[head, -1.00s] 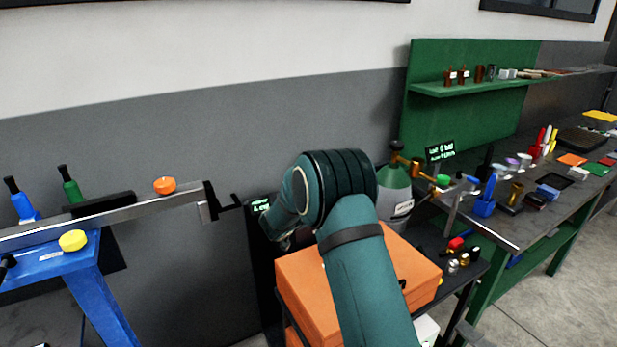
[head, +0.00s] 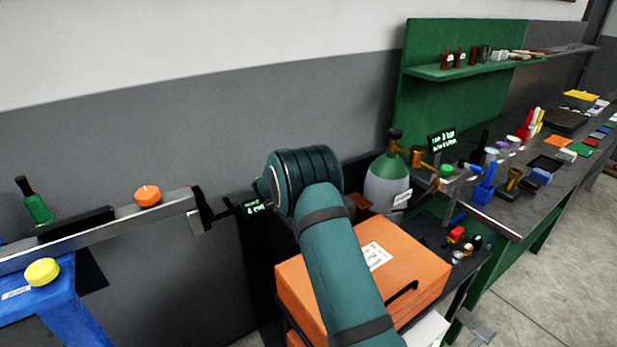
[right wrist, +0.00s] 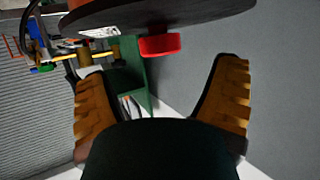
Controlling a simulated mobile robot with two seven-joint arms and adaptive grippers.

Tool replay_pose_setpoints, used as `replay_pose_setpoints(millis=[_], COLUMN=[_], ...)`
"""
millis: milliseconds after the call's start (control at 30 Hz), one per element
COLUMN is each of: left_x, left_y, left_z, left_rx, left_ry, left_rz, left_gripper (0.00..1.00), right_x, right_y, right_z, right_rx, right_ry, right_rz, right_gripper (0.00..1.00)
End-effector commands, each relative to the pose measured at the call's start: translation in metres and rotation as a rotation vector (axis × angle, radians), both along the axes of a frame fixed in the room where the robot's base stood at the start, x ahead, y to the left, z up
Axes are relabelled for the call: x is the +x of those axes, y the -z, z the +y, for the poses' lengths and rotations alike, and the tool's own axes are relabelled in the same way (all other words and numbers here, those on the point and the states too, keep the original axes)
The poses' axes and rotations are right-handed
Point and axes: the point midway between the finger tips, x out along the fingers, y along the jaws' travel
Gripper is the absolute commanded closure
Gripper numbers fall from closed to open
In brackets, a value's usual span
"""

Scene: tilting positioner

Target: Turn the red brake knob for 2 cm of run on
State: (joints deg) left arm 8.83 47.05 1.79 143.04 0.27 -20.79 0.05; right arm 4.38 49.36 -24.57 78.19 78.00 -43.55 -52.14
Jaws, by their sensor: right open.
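A red knob (right wrist: 160,46) shows in the right wrist view, under the edge of a dark round plate (right wrist: 140,14). My right gripper (right wrist: 160,68) is open, with its two orange-brown ribbed fingers wide apart. The knob appears between the fingertips in the picture and is not gripped; the distance to it is hard to tell. In the head view my teal right arm reaches forward and hides its gripper, the knob and the round plate. My left gripper is not in view.
An orange case (head: 420,262) lies below my right arm. A grey-green gas cylinder (head: 386,190) stands behind it. A blue stand with a metal beam (head: 100,232) is at left. A cluttered workbench (head: 510,218) runs along the right.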

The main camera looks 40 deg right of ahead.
Motion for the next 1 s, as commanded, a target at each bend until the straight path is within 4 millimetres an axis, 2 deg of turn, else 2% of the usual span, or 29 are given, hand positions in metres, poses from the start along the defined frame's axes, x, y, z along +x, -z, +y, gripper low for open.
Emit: replay_pose_setpoints(millis=[100,300,500,833,867,1000], left_x=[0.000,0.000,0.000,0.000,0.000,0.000], left_y=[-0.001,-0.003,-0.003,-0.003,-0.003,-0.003], left_z=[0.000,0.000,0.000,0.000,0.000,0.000], left_rx=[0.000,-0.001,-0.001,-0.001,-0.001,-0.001], left_ry=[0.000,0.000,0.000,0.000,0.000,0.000], left_rz=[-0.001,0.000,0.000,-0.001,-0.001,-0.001], left_gripper=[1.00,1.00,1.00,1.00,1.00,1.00], right_x=[0.008,0.019,0.024,0.025,0.025,0.025], right_y=[0.009,0.019,0.024,0.025,0.025,0.025], right_z=[-0.020,-0.044,-0.054,-0.056,-0.056,-0.056], right_rx=[-0.002,-0.001,0.000,0.000,0.000,0.000], right_ry=[0.002,0.001,0.000,-0.002,-0.001,-0.001], right_rz=[-0.001,0.000,0.000,-0.001,0.000,0.000], right_gripper=[0.14,0.14,0.14,0.14,0.18,0.68])
